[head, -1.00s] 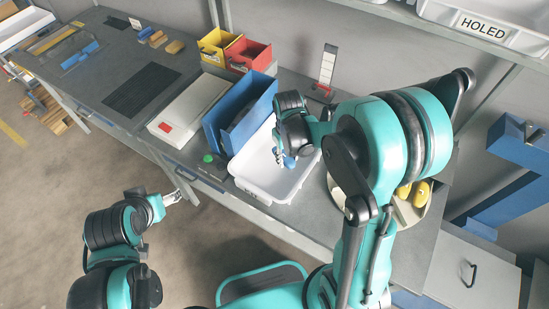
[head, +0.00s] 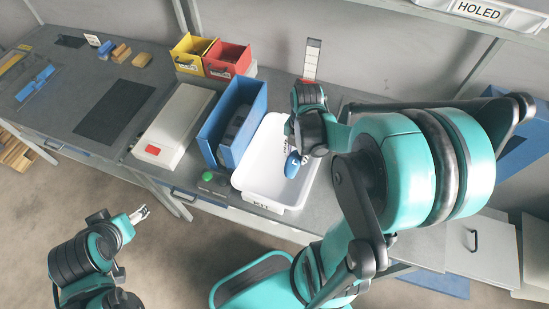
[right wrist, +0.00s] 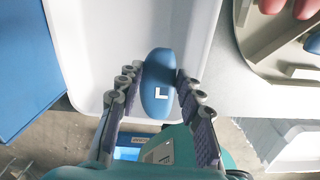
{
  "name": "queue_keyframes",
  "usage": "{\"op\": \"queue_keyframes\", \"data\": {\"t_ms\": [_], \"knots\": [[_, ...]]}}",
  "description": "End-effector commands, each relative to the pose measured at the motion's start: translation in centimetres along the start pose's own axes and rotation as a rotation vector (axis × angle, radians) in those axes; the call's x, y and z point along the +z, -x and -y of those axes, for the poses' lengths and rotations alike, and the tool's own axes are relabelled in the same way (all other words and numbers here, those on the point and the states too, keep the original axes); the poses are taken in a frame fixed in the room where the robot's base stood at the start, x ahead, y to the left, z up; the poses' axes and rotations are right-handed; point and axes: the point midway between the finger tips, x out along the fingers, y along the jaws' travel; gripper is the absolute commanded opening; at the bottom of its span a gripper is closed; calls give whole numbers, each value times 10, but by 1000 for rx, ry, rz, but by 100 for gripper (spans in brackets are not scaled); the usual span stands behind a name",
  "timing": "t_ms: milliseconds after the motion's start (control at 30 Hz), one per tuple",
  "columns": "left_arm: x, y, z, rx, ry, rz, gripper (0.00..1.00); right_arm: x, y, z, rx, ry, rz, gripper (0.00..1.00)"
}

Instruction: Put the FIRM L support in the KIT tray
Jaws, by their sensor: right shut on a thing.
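The blue support with a white L (head: 293,165) is between the fingers of my right gripper (head: 298,150). It also shows in the right wrist view (right wrist: 157,75), its long side running away from the gripper. My right gripper is shut on it, over the right part of the white KIT tray (head: 262,199). I cannot tell whether the support touches the tray floor. No FIRM marking is readable. The tray looks otherwise empty where it shows. My left gripper (head: 141,214) is empty, low at the left, away from the table; its finger gap is too small to judge.
A blue bin (head: 222,140) stands close to the tray's left side, with a green button (head: 208,176) in front. Yellow (head: 188,54) and red (head: 228,58) bins stand behind. The round carousel (right wrist: 275,45) with red and blue pieces is right of the tray in the wrist view.

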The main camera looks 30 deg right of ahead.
Motion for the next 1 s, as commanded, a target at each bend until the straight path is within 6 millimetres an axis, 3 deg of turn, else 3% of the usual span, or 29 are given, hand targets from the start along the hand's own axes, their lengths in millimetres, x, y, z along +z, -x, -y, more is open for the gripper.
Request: {"op": "queue_keyframes", "data": {"t_ms": [300, 500, 667, 1000], "knots": [[17, -24, 0, 0, 0, 0, 65, 21, -49, -66, 1, 11, 0, 21], [23, -32, 0, 0, 0, 0, 65, 32, -68, -97, 0, 8, 0, 21], [24, -34, 0, 0, 0, 0, 65, 34, -74, -105, 0, 6, 0, 21], [35, -49, 0, 0, 0, 0, 65, 34, -113, -104, 1, 5, 0, 21]]}}
